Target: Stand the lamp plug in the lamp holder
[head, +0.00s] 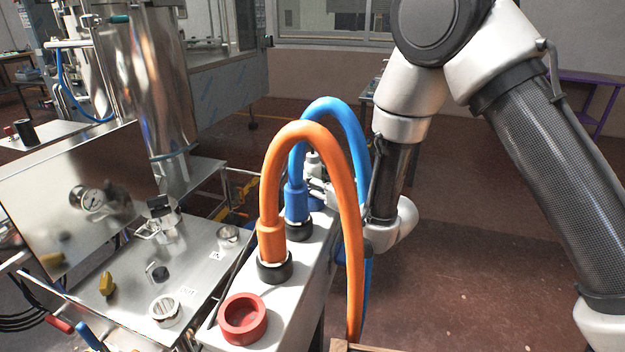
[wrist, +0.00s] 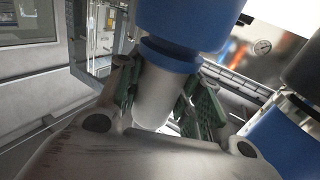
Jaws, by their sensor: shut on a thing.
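My gripper (head: 318,187) is at the far end of the white rail (head: 285,300), partly hidden behind the blue hose. In the wrist view its green-padded fingers (wrist: 170,105) are shut on a pale grey neck of what looks like the lamp plug (wrist: 158,95). A thick blue part (wrist: 185,22) adjoins that neck. In the head view the plug's grey top (head: 313,160) stands about upright, with blue below it. Whether its base rests on the rail or in anything is hidden. I cannot tell which fitting is the lamp holder; a red ring-shaped socket (head: 242,318) sits empty at the near end.
An orange hose (head: 352,230) and a blue hose (head: 345,112) arch up from black collars on the rail, close beside my gripper. The floor right of the rail is open.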

